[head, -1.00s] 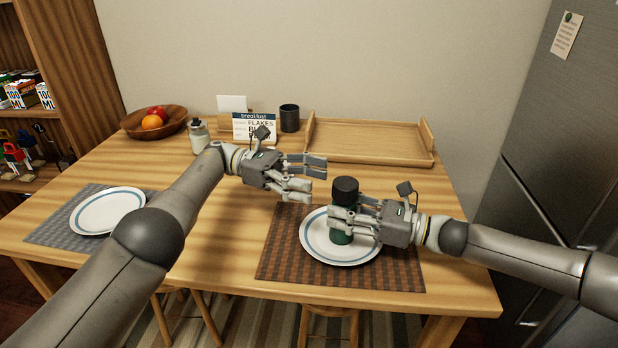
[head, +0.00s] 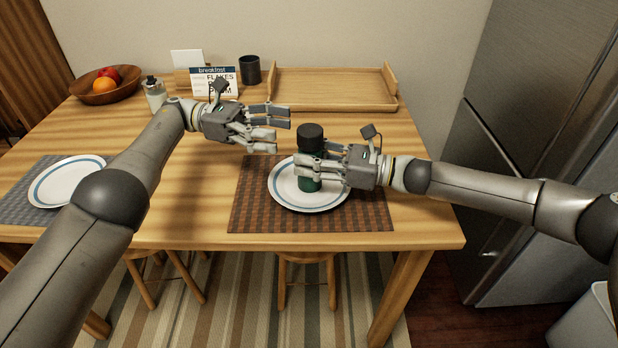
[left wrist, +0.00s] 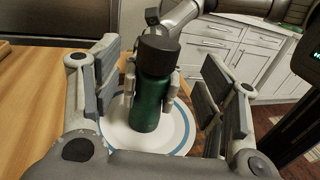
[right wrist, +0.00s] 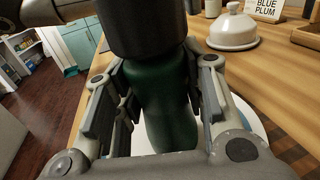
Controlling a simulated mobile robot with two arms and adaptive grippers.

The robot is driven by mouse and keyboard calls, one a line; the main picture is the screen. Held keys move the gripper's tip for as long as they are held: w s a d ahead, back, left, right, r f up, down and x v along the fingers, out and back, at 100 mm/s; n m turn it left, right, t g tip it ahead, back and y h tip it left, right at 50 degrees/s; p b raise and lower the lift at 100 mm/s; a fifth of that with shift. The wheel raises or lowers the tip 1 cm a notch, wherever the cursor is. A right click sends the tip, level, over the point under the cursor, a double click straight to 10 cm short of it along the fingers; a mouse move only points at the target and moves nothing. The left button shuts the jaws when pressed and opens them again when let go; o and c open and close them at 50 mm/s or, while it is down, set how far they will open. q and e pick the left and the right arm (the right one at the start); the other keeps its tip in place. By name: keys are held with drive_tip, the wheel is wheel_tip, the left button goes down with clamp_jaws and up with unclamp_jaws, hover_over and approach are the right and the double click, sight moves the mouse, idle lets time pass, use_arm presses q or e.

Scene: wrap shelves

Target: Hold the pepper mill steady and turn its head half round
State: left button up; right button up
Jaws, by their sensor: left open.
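The pepper mill has a black head (head: 310,135) and a dark green body (head: 310,184). It stands upright over the white, blue-ringed plate (head: 283,197) on the right. My right gripper (head: 312,165) is shut on the green body below the head, with a finger against each side; the right wrist view shows the body (right wrist: 165,105) between the pads. My left gripper (head: 281,129) is open and empty, just left of the black head and apart from it. In the left wrist view the mill (left wrist: 148,100) shows between and beyond the open fingers.
A brown checked mat (head: 250,215) lies under the plate. A wooden tray (head: 335,102), dark cup (head: 250,70), breakfast card (head: 214,80), small jar (head: 154,96) and fruit bowl (head: 107,97) stand at the back. Another plate (head: 68,183) is at left.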

drive_tip(key=o, duration=1.2)
